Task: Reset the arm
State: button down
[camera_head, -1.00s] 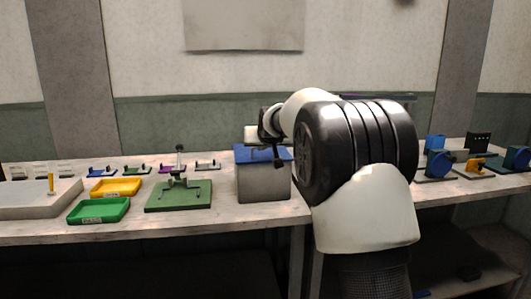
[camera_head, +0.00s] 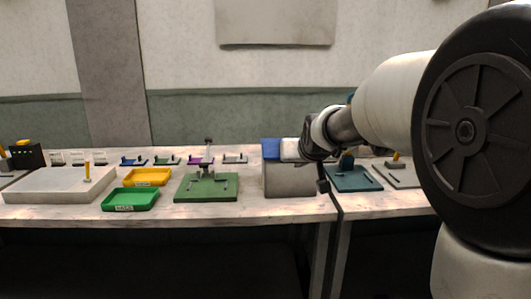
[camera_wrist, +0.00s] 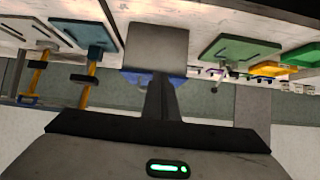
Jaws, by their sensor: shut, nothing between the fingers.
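In the wrist view, which looks upside down, the shut fingers (camera_wrist: 160,80) overlap the same grey block (camera_wrist: 155,45). My arm hides part of the right bench in the head view.
A green fixture (camera_head: 207,188) stands left of the block. A green tray (camera_head: 130,200), a yellow tray (camera_head: 146,177) and a pale tray (camera_head: 58,187) lie farther left. A teal plate (camera_head: 355,180) and a grey plate (camera_head: 400,177) lie right of the block.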

jog(key=s+f+g, duration=0.3)
jog(key=s, duration=1.5)
jog(key=s+f+g, duration=0.2)
jog(key=s+f, duration=0.1)
jog(key=s, duration=1.4)
notch_tip(320, 180, up, 22)
jog(key=s+p, duration=0.1)
jog(key=p, duration=2.2)
jog(key=shift+s+r+g, duration=0.15)
jog(key=shift+g, duration=0.15)
